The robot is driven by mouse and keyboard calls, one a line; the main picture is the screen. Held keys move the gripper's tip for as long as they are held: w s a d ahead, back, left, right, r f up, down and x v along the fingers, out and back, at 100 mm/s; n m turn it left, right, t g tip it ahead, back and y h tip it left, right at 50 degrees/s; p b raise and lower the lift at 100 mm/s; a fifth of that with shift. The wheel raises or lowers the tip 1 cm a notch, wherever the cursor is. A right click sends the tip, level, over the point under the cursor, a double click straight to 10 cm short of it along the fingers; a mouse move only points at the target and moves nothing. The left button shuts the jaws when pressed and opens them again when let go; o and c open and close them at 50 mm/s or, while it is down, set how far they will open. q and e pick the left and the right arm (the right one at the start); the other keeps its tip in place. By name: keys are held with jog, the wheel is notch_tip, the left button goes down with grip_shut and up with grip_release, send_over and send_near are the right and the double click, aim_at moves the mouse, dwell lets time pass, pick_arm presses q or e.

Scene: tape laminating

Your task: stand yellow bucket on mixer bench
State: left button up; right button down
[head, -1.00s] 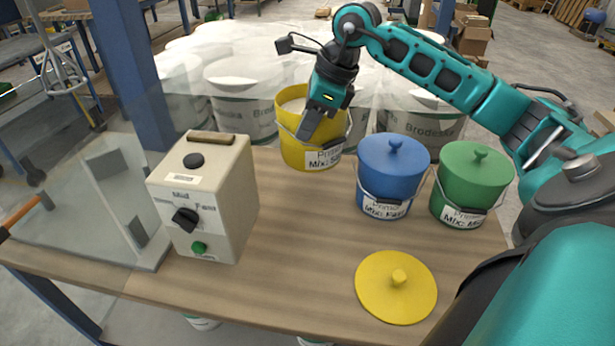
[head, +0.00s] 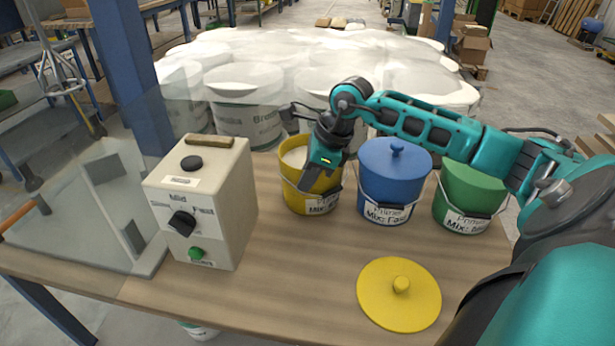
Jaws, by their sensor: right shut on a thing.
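The yellow bucket (head: 322,204) is open, with pale contents and a white label. It is upright at the back of the wooden bench (head: 290,255), just left of the blue bucket (head: 385,185). I cannot tell whether its base touches the wood. My right gripper (head: 309,180) is shut on the front wall of the yellow bucket at its rim, with the fingers pointing down. The fingers partly cover the bucket's front. My left gripper is not in view.
A beige control box (head: 203,215) with a dial and green button stands left of the bucket. A green bucket (head: 470,190) is at right. A yellow lid (head: 398,310) lies at the front. A clear guard (head: 90,220) is at left. The bench's middle is bare.

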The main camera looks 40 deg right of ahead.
jog(key=c, duration=1.3)
grip_release()
jog(key=shift+o, duration=0.2)
jog(key=p+v, duration=0.1)
jog(key=v, duration=1.1)
jog(key=shift+a, duration=0.1)
